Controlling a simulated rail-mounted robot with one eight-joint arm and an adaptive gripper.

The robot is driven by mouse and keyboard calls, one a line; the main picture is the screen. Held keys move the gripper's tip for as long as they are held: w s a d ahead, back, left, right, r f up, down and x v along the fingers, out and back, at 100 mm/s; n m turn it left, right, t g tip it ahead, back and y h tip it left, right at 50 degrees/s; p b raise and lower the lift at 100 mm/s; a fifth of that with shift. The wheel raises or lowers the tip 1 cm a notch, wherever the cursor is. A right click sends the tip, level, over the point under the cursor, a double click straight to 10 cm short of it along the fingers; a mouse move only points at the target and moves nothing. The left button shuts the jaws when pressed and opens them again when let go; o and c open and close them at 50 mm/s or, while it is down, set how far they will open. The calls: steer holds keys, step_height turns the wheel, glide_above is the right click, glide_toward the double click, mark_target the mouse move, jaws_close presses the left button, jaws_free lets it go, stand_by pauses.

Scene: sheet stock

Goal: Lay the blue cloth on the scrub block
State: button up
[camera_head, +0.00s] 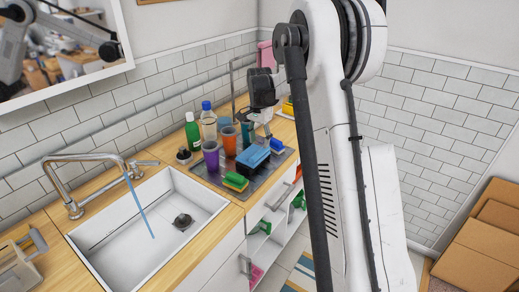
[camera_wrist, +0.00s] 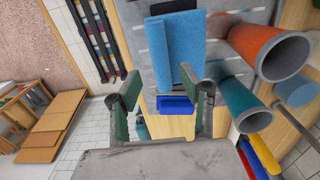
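The light blue cloth (camera_head: 252,157) lies folded on the grey tray (camera_head: 216,178) right of the sink. In the wrist view the cloth (camera_wrist: 172,45) is just beyond my fingertips. My gripper (camera_wrist: 161,88) is open and empty, its fingers wide apart; it hangs above the tray in the head view (camera_head: 264,134). A green-and-yellow sponge-like block (camera_head: 236,182) lies on the sink side of the cloth. A blue block with some yellow (camera_head: 276,145) lies on the other side and shows dark blue in the wrist view (camera_wrist: 177,104). I cannot tell which is the scrub block.
Purple (camera_head: 211,155), orange (camera_head: 229,141) and teal cups stand close behind the cloth. A green bottle (camera_head: 192,132) and a clear bottle (camera_head: 208,122) stand near the wall. The sink (camera_head: 150,220) with its faucet is at left. Open shelves are below the counter.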

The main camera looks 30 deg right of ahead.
mark_target(260, 151)
step_height(260, 151, up, 7)
steer(key=s+a+r+n+t, duration=0.2)
steer(key=s+a+r+n, duration=0.1)
steer(key=s+a+r, duration=0.4)
steer(key=s+a+r+n+t, duration=0.1)
steer(key=s+a+r+n, duration=0.25)
steer(key=s+a, duration=0.4)
steer(key=s+a+f+n+t, duration=0.2)
steer(key=s+a+n, duration=0.1)
steer(key=s, duration=0.8)
steer(key=s+a+f+n+t, duration=0.2)
steer(key=s+a+n, duration=0.1)
steer(key=s, duration=0.8)
steer(key=shift+a+f, duration=0.35)
steer(key=shift+a, duration=0.35)
step_height(260, 151, down, 6)
steer(key=b, duration=0.6)
steer(key=shift+r, duration=0.15)
